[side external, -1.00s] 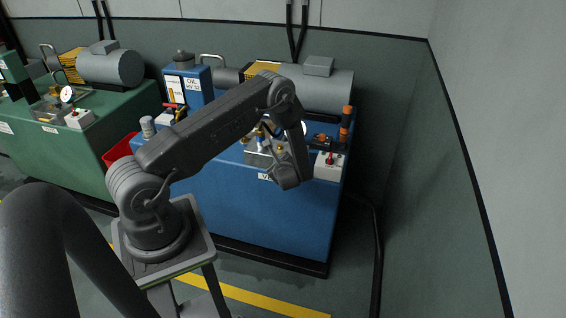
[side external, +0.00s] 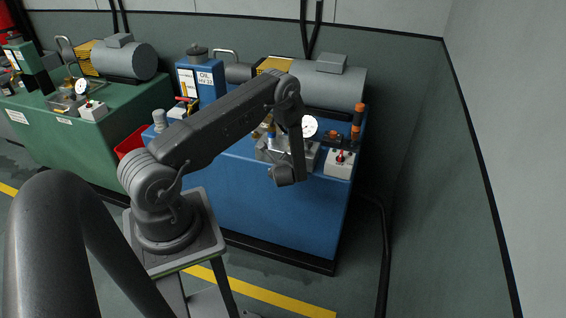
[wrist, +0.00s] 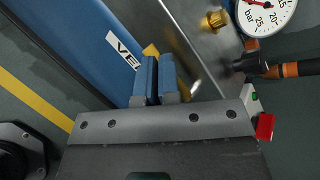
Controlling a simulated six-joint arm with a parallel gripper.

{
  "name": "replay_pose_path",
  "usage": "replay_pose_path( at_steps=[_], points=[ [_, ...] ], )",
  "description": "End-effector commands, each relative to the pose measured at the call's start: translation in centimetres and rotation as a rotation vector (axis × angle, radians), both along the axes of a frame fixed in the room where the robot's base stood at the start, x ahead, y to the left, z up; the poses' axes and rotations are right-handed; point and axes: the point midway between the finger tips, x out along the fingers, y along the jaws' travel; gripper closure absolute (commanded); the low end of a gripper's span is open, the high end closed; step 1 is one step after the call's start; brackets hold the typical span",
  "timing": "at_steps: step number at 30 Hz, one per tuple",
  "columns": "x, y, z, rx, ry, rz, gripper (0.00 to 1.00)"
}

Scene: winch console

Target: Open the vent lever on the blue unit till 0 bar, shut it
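The blue unit (side external: 265,205) stands in the middle of the side view. My gripper (side external: 285,174) is low over its front top edge, partly hidden by my wrist. In the wrist view my gripper (wrist: 157,72) has two blue fingers close together with a narrow gap. A small yellow piece (wrist: 150,50) shows at the fingertips, partly covered by them; it may be the vent lever, and I cannot tell whether it is gripped. The white pressure gauge (side external: 309,127) is partly cut off in the wrist view (wrist: 265,14), so its pressure cannot be read with confidence.
A brass fitting (wrist: 215,20) sits on the metal plate near the gauge. A white box with a red switch (side external: 340,160) stands at the right front corner, beside orange-black handles (side external: 357,122). A similar green unit (side external: 75,140) stands left, with a red bin (side external: 131,145) between.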

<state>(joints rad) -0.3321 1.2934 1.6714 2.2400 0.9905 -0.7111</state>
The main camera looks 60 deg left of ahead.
Motion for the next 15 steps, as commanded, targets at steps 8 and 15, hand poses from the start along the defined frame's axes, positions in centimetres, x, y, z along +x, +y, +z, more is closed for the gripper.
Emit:
replay_pose_path(
  at_steps=[8,15],
  points=[
    [-0.07,0.26,-0.71,-0.006,0.008,-0.006,1.0],
    [-0.13,0.34,-0.8,-0.006,0.01,-0.006,1.0]
  ],
)
